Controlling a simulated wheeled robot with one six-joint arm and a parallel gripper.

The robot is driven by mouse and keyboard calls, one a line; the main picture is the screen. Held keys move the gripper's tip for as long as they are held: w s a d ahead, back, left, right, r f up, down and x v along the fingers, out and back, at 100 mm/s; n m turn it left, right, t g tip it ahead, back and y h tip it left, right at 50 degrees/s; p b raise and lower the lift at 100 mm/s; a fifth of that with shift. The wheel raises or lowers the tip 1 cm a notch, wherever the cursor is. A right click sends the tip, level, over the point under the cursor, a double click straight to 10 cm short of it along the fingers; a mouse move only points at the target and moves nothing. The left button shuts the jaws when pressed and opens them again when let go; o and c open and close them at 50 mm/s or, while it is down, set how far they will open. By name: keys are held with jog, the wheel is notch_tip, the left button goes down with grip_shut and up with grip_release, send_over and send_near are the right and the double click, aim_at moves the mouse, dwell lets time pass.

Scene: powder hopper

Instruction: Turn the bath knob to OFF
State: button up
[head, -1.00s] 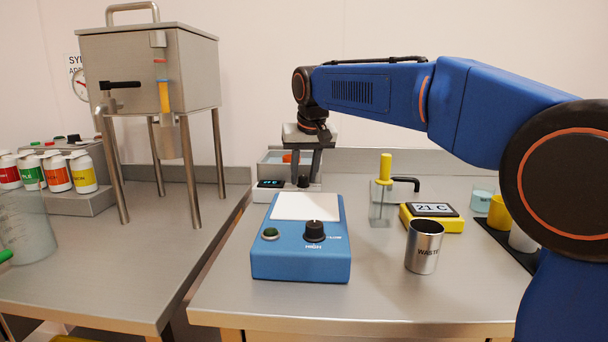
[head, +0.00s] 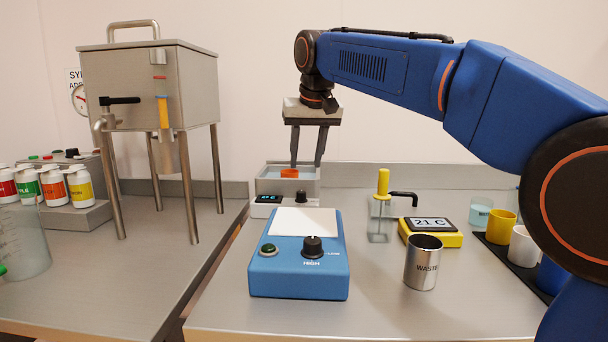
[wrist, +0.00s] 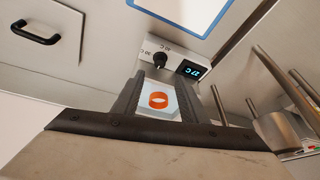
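The bath (head: 262,186) is a small steel tank of water at the back of the right bench, holding an orange ring (head: 289,173). Its front panel has a black knob (head: 301,196) and a lit display (head: 268,198). In the wrist view the display (wrist: 190,70) reads about 27 C, and marks of 30 C and 40 C show beside the knob (wrist: 158,60). I cannot make out the knob's pointer. My gripper (head: 307,162) points down above the bath, fingers apart, nothing between them. It is clear of the knob. The wrist view shows both fingers (wrist: 158,98) spread.
A blue stirrer box (head: 300,270) with its own knob (head: 312,246) stands in front of the bath. A steel hopper (head: 150,85) stands at left.

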jog(key=v, duration=0.6)
jog(key=shift+r, duration=0.4)
jog(key=shift+s, duration=0.15)
